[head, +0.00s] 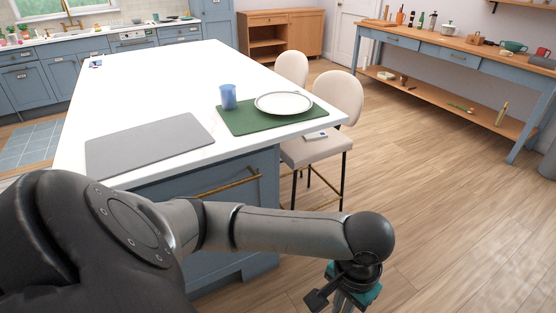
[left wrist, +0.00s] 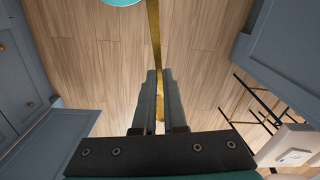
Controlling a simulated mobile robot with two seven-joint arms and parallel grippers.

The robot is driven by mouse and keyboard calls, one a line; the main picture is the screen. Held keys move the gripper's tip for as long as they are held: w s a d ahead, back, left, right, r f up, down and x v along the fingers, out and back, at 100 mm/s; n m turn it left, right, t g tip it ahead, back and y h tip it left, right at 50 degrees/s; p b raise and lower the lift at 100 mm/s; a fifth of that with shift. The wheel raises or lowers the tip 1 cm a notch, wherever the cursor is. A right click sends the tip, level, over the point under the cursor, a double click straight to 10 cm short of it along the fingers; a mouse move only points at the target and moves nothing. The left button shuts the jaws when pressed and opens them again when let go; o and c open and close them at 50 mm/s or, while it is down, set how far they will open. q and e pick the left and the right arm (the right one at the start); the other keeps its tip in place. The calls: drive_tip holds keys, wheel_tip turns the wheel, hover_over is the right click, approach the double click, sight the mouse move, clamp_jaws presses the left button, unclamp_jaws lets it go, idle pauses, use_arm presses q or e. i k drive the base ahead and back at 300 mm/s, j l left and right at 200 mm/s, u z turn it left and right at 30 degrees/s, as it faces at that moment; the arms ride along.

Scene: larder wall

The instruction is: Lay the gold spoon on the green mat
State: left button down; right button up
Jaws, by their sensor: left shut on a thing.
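The gold spoon (left wrist: 154,38) shows in the left wrist view as a long gold strip running up from between the fingers of my left gripper (left wrist: 158,75). The gripper is shut on it, above the wood floor. Part of the spoon is hidden by the fingers. In the head view my left arm reaches right, in front of the island, and its fingers and the spoon are not clearly visible. The green mat (head: 243,123) lies on the island's near right corner. A white plate (head: 283,103) and a blue cup (head: 228,96) stand on it. My right gripper is out of view.
A grey mat (head: 150,142) lies left of the green mat on the white island top (head: 150,78). Two beige chairs (head: 338,95) stand along the island's right side. A workbench (head: 460,52) stands at right. Open floor (head: 420,170) lies between.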

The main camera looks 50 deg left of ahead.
sight(249, 116)
drive_tip(key=i+j+u, duration=0.1)
drive_tip(key=j, duration=0.25)
drive_tip(key=i+j+u, duration=0.1)
drive_tip(key=j, duration=0.25)
drive_tip(key=i+j+u, duration=0.1)
drive_tip(key=j, duration=0.2)
drive_tip(key=i+j+u, duration=0.1)
drive_tip(key=j, duration=0.25)
